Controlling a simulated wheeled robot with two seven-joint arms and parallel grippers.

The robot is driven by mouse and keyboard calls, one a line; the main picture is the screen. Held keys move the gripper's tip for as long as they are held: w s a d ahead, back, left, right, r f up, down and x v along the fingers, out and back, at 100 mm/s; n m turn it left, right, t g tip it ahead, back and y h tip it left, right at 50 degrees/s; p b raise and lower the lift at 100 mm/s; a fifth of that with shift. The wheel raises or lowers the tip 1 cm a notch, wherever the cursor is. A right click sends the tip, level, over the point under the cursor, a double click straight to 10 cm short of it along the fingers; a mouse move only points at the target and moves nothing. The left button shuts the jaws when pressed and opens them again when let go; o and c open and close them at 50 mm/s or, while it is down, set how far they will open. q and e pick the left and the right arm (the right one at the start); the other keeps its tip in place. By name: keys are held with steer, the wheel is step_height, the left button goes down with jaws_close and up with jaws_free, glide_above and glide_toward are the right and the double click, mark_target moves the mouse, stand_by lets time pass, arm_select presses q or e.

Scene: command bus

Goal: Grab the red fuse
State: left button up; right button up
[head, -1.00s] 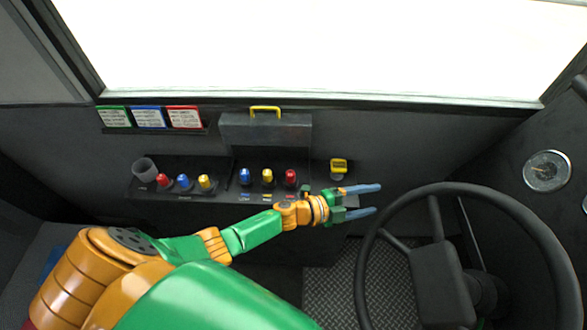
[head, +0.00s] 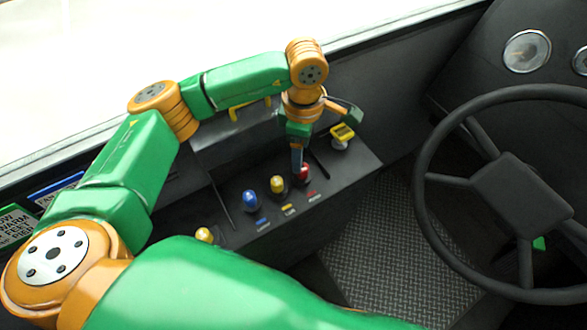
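The red fuse (head: 303,175) stands at the right end of a row on the dark panel under the windscreen. My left gripper (head: 297,168) points down at it from above. A blue finger reaches the fuse's upper left side and covers part of it. I see the fingers nearly edge-on, so the second finger and any gap are hidden. I cannot tell whether the gripper touches or holds the fuse. The fuse appears still in its place on the panel. My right gripper is not in view.
A yellow fuse (head: 277,185) and a blue fuse (head: 250,200) stand just left of the red one. A yellow-topped control (head: 342,132) is behind to the right. The steering wheel (head: 425,190) fills the right side.

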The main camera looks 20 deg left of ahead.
mark_target(303, 167)
arm_select(q)
steer(key=f, duration=0.6)
steer(key=shift+d+f, duration=0.15)
steer(key=shift+d, duration=0.2)
jaws_close()
